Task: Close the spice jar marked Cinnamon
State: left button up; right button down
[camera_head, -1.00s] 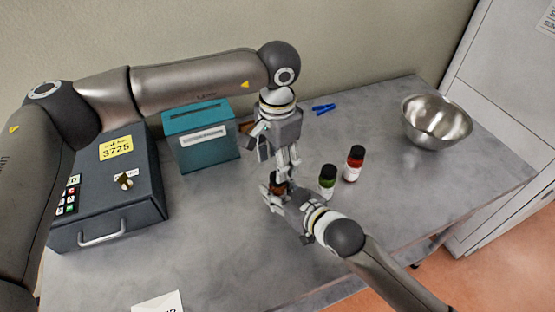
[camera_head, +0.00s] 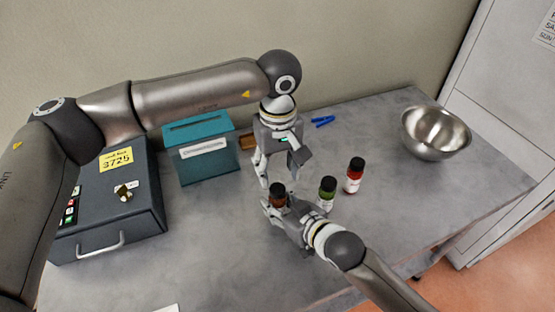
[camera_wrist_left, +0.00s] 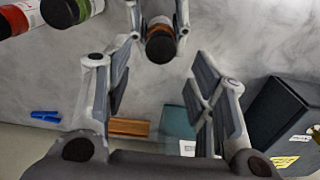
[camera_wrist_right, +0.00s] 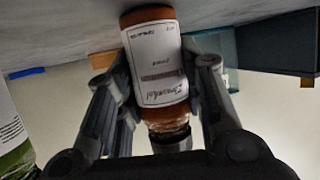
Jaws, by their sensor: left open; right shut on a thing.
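The brown spice jar (camera_head: 278,200) stands upright on the table with a dark cap on top. Its white label shows upside down in the right wrist view (camera_wrist_right: 158,65); the handwriting is hard to read but looks like Cinnamon. My right gripper (camera_head: 272,206) is shut around the jar's body, one finger on each side. My left gripper (camera_head: 276,168) is open and empty, above and slightly behind the jar. In the left wrist view, the dark cap (camera_wrist_left: 160,48) lies beyond the open fingers, apart from them. I cannot tell how tightly the cap sits.
A green jar (camera_head: 327,192) and a red jar (camera_head: 354,176) stand close to the right. A metal bowl (camera_head: 436,132) is at the far right, a blue clip (camera_head: 322,121) at the back. A teal box (camera_head: 203,150) and a dark cash box (camera_head: 110,200) stand left.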

pick_arm(q)
jog(key=n, duration=0.4)
jog(key=shift+r+n, duration=0.15)
jog(key=shift+n, duration=0.25)
jog(key=n, duration=0.4)
jog(key=shift+r+n, duration=0.15)
jog(key=shift+n, duration=0.15)
jog(key=n, duration=0.4)
jog(key=shift+r+n, duration=0.15)
jog(key=shift+n, duration=0.15)
jog(key=n, duration=0.4)
jog(key=shift+r+n, duration=0.15)
jog(key=shift+n, duration=0.15)
jog(key=n, duration=0.4)
jog(key=shift+r+n, duration=0.1)
jog(key=shift+n, duration=0.2)
jog(key=n, duration=0.4)
jog(key=shift+r+n, duration=0.15)
jog(key=shift+n, duration=0.15)
jog(key=n, duration=0.4)
jog(key=shift+r+n, duration=0.15)
jog(key=shift+n, duration=0.15)
jog(key=n, duration=0.4)
jog(key=shift+r, duration=0.15)
